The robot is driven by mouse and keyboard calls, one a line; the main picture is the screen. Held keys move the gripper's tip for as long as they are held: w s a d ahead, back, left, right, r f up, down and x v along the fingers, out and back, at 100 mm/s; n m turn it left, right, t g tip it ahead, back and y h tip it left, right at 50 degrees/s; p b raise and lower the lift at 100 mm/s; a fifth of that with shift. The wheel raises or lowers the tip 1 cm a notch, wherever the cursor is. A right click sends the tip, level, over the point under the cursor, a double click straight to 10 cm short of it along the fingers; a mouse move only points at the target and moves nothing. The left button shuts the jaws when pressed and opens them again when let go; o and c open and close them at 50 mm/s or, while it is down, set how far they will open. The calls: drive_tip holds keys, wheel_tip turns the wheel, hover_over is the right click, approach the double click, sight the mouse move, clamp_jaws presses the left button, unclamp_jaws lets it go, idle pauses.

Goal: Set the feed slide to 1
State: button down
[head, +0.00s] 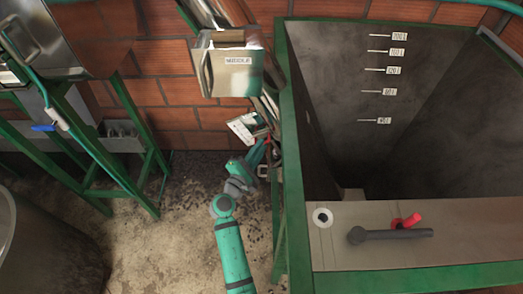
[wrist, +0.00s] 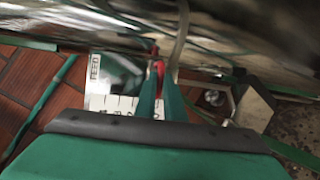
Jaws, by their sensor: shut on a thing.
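The feed scale plate (wrist: 98,75) shows in the wrist view, a pale plate marked FEED with a row of ticks along its lower edge. The numbers are too small or hidden to read. My gripper (wrist: 160,90) is in front of the plate's right part, its teal fingers shut on the small red handle of the feed slide (wrist: 158,67). The fingers hide most of the handle and part of the scale. In the head view the plate (head: 243,127) is tilted below a metal box, and my gripper (head: 262,148) reaches it from below, its fingertips partly hidden.
A green-framed grey tank (head: 440,90) with level marks stands close on the right. A metal box (head: 232,70) hangs above the plate. A green stand (head: 110,140) is at left. Floor between is clear.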

drive_tip(key=c, duration=1.8)
unclamp_jaws()
drive_tip(key=shift+s+a+f, duration=0.1)
drive_tip(key=shift+a+f, duration=0.05)
drive_tip(key=shift+a, duration=0.25)
drive_tip(key=shift+c, duration=0.2)
drive_tip(key=shift+d, duration=0.25)
drive_tip(key=shift+s, duration=0.1)
drive_tip(key=v, duration=1)
drive_tip(key=shift+s+a, duration=0.25)
drive_tip(key=shift+a, duration=0.05)
